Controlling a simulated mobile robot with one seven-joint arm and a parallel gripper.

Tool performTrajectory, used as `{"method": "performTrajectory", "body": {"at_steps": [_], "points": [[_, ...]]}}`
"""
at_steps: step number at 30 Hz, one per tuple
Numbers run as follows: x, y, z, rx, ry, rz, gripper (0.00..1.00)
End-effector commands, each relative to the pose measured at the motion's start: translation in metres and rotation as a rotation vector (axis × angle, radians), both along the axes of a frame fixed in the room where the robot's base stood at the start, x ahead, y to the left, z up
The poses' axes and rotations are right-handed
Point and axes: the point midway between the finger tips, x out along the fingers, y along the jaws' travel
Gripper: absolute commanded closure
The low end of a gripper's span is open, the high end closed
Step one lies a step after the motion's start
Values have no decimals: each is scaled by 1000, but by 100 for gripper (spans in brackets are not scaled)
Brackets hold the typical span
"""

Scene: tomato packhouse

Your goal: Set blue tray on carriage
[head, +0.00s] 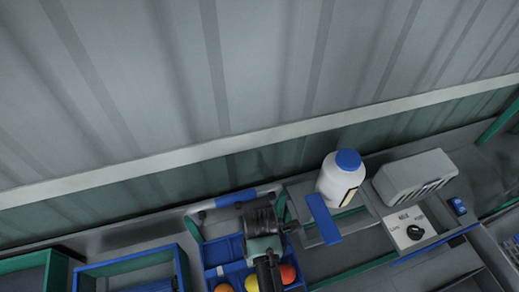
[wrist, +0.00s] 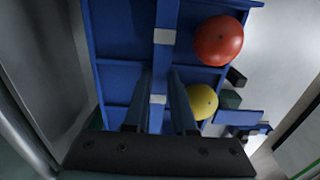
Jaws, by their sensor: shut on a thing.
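The blue tray (head: 232,246) is at the bottom centre of the head view, split into compartments and holding several round tomatoes. In the wrist view the tray (wrist: 115,87) fills the upper middle, with a red tomato (wrist: 218,40) and a yellow tomato (wrist: 202,101) in its right compartments. My gripper (wrist: 158,80) is shut on the tray's blue central bar, which has pale patches. In the head view my gripper (head: 264,250) covers part of the tray. A grey frame with a blue grip (head: 236,198) stands just behind the tray; I cannot tell if it is the carriage.
A white bottle with a blue cap (head: 340,180), a vented grey box (head: 414,177) and a dial panel (head: 408,229) stand to the right. A flat blue piece (head: 323,219) is close right of my gripper. Blue-green crates (head: 130,264) lie left. A corrugated wall (head: 230,80) rises behind.

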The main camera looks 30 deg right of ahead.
Motion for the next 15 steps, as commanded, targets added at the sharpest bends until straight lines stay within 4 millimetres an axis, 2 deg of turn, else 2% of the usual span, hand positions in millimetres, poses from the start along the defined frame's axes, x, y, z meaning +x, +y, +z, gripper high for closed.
{"method": "performTrajectory", "body": {"at_steps": [8, 15], "points": [[0, 0, -12, 0, 0, 0, 100], [0, 0, -34, 0, 0, 0, 100]]}}
